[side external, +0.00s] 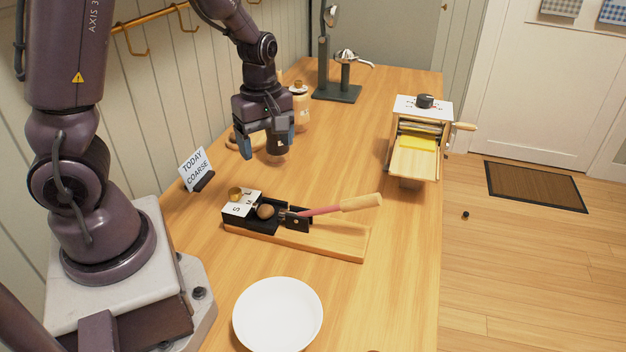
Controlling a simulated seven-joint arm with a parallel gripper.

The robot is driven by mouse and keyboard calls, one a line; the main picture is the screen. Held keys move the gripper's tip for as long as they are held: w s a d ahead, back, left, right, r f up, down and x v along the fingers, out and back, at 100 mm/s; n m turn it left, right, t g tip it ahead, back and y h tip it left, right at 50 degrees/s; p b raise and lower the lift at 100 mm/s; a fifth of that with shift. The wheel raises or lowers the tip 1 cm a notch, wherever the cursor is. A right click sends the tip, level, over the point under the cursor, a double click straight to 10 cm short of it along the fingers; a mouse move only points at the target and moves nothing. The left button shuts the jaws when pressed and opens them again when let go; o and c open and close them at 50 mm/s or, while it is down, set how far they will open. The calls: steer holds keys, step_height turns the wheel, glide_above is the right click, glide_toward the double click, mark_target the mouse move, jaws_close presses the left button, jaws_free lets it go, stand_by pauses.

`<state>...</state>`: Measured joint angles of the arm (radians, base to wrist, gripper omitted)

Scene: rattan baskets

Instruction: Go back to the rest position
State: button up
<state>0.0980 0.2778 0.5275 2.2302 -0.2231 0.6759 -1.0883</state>
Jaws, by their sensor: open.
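My gripper (264,146) hangs over the wooden table (345,120), fingers pointing down. It is open, and I see nothing between its fingers. It is beyond the black lever device on its wooden board (335,243) and apart from it. A round brown nut-like ball (265,211) sits in that device, next to its red and wooden handle (350,204).
A white plate (278,314) lies in front. A sign reading "TODAY COARSE" (194,167) stands at left. A roller machine with a yellow sheet (417,143) is at right. A metal stand (337,92) and a jar (299,105) are behind my gripper. A small dark object (465,214) lies on the floor.

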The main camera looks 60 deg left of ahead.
steer(key=s+d+r+m+t, duration=0.2)
steer(key=s+d+r+m, duration=0.2)
steer(key=r+m, duration=0.4)
steer(key=s+d+r+m+t, duration=0.3)
steer(key=s+d+r+m, duration=0.2)
steer(key=m, duration=0.6)
step_height(320, 180, up, 4)
steer(key=shift+d+f+t, duration=0.2)
steer(key=shift+d+t, duration=0.1)
steer(key=shift+d, duration=0.95)
